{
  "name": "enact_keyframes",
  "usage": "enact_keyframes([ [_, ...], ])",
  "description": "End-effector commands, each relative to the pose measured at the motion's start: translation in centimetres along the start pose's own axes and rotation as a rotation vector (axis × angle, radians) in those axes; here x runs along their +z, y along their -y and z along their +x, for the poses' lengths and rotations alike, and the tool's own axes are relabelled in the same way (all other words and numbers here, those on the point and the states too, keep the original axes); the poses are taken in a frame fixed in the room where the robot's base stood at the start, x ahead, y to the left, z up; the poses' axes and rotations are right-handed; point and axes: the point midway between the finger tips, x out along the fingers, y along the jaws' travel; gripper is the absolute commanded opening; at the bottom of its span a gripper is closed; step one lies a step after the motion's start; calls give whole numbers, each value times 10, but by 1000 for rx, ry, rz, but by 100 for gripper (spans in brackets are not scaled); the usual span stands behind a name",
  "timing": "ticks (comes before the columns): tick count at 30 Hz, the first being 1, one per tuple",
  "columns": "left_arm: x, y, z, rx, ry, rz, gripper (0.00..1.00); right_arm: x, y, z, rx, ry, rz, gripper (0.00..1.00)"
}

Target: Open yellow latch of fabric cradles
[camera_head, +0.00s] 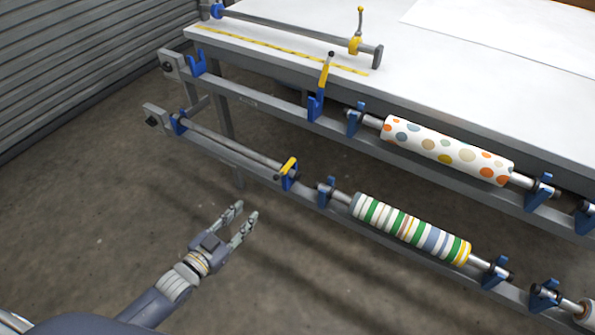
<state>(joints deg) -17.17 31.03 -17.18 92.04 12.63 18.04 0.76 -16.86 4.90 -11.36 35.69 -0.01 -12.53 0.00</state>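A yellow latch (286,168) sits on a blue cradle (290,181) of the lower rail, lying low across it at the end of a thin bare bar. Another yellow latch (325,71) stands raised on a blue cradle (316,107) of the upper rail, its dark tip up. My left gripper (246,210) is over the floor, below and left of the lower latch in the picture, apart from it. Its two fingers are spread with nothing between them. My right gripper is not in view.
A dotted fabric roll (447,150) lies on the upper rail and a striped one (412,228) on the lower rail. Behind is a white table (440,70) with a bar and yellow clamp (355,46). The floor (90,190) at left is clear.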

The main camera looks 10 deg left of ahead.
Motion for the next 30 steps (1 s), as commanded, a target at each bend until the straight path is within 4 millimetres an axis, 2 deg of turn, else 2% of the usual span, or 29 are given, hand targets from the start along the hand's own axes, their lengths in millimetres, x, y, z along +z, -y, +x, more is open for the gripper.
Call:
enact_keyframes([
  [1, -18, -2, 1, 15, -44, 4, 31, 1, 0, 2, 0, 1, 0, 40],
  [3, -35, -4, 2, 27, -85, 6, 31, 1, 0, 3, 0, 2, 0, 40],
  [6, -47, -5, 6, 33, -111, 5, 31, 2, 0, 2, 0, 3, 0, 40],
  [11, -51, -5, 24, 32, -114, 6, 31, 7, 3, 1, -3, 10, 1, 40],
  [21, -57, -7, 85, 31, -112, 6, 31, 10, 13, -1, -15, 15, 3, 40],
  [25, -57, -7, 100, 31, -109, 6, 31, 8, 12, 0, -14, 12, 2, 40],
  [30, -58, -8, 110, 32, -108, 6, 31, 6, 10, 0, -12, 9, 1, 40],
])
